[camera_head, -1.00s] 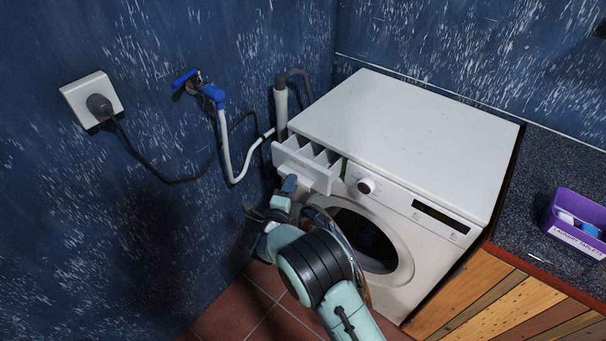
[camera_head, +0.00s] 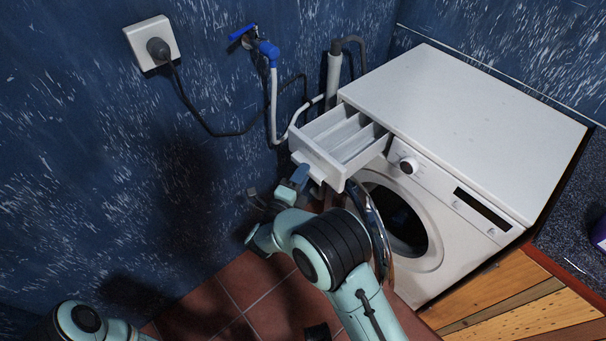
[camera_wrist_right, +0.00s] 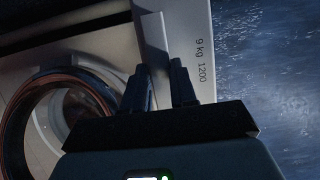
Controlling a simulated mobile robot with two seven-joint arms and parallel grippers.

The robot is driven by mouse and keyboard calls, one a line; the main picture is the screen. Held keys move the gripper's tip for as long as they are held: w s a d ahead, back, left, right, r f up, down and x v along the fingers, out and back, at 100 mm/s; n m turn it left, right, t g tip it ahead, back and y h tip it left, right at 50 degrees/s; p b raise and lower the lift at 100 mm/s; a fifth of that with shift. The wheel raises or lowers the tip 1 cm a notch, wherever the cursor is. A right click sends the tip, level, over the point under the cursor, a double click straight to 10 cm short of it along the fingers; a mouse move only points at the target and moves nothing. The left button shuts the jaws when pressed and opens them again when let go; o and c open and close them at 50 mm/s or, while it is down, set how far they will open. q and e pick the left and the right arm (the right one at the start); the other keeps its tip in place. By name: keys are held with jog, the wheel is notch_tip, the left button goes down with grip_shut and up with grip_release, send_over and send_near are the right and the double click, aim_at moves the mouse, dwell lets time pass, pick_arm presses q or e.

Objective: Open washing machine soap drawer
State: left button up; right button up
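My right gripper (camera_head: 299,176) is at the drawer's front, at the handle lip. In the right wrist view its two fingers (camera_wrist_right: 162,88) stand either side of a pale edge of the drawer front (camera_wrist_right: 190,45) and appear shut on it. Part of my left arm shows at the bottom left; its gripper is not in view.
A blue tap (camera_head: 262,47) with a white hose and a wall socket (camera_head: 152,43) with a black cable are on the left wall. A wooden cabinet (camera_head: 520,300) with a dark worktop adjoins the machine at right. Tiled floor (camera_head: 235,290) is open below the drawer.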

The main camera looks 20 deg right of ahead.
jog(key=shift+o, duration=1.4)
jog(key=shift+f, duration=0.3)
jog(key=shift+r, duration=0.1)
pick_arm(q)
jog(key=shift+s+d+r+p, duration=0.4)
jog(key=shift+s+r+p, duration=0.2)
jog(key=shift+s, duration=0.25)
pick_arm(e)
jog(key=v, duration=1.3)
jog(key=shift+s, duration=0.15)
jog(key=shift+a+r, duration=0.1)
